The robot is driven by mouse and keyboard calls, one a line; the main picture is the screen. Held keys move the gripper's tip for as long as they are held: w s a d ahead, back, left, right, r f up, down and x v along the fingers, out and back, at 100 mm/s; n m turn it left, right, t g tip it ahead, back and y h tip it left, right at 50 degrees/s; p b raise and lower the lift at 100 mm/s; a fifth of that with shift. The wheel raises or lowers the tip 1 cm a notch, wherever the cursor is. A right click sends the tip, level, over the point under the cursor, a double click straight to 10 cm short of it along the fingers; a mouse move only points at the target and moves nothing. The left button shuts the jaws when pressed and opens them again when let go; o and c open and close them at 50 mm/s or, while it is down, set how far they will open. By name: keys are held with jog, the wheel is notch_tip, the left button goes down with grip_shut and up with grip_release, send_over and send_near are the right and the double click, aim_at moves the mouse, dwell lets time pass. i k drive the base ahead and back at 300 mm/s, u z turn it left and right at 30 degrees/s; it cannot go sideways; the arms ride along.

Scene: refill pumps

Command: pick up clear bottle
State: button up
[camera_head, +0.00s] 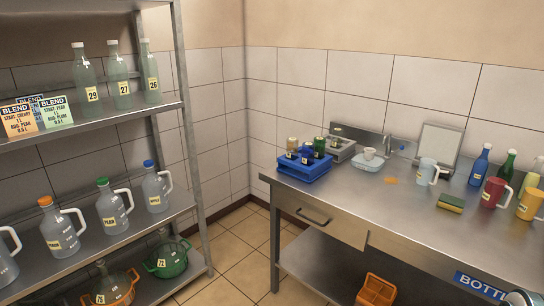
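Three clear, slightly greenish glass bottles stand upright on the upper shelf at the left, with number labels. They are bottle 29 (86,78), bottle 27 (119,76) and bottle 25 (149,74). All have pale caps. Which one the task means, I cannot tell. My gripper does not show clearly in this view.
A metal rack holds BLEND cards (56,114) above, capped jugs (112,208) on the middle shelf and pots (165,258) below. The steel table (340,205) at right bears a blue crate (303,168), mugs (493,193) and bottles (479,165). Tiled floor (235,248) between is clear.

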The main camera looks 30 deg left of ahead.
aim_at(291, 143)
jog(key=u, duration=0.85)
jog(key=k, duration=0.3)
jog(key=u, duration=0.25)
jog(key=i, duration=0.15)
jog(key=z, duration=0.15)
